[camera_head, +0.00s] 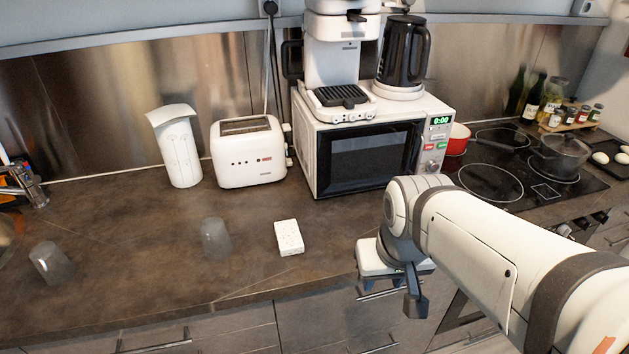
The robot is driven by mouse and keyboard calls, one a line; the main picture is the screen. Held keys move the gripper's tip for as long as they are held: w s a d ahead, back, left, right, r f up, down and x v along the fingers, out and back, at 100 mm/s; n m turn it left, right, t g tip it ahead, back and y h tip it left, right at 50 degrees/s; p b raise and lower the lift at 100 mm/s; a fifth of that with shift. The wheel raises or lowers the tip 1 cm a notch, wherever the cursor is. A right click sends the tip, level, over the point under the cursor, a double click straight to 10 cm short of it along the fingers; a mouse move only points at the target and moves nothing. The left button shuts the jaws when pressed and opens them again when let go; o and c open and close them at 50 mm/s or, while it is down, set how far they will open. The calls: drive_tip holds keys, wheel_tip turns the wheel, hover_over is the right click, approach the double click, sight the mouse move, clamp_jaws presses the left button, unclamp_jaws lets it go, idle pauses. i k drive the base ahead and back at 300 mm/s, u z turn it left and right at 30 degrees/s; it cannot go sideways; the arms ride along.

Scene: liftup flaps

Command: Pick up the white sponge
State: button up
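The white sponge (289,237) is a small speckled block lying flat on the brown countertop (130,235), near its front edge and left of my arm. Nothing touches it and it is fully visible. My gripper (392,292) is at the end of my white arm, to the right of the sponge and apart from it, around the counter's front edge. It points downward. My wrist partly hides the fingers, so their opening does not show clearly.
A clear glass (215,239) stands left of the sponge, and another glass (50,263) is farther left. A white toaster (247,152), a paper towel roll (178,150) and a microwave (368,152) stand behind. The counter immediately around the sponge is clear.

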sight(289, 238)
drive_tip(key=z, duration=1.5)
drive_tip(key=k, duration=1.85)
drive_tip(key=u, duration=0.55)
drive_tip(key=i, duration=1)
drive_tip(key=u, duration=0.15)
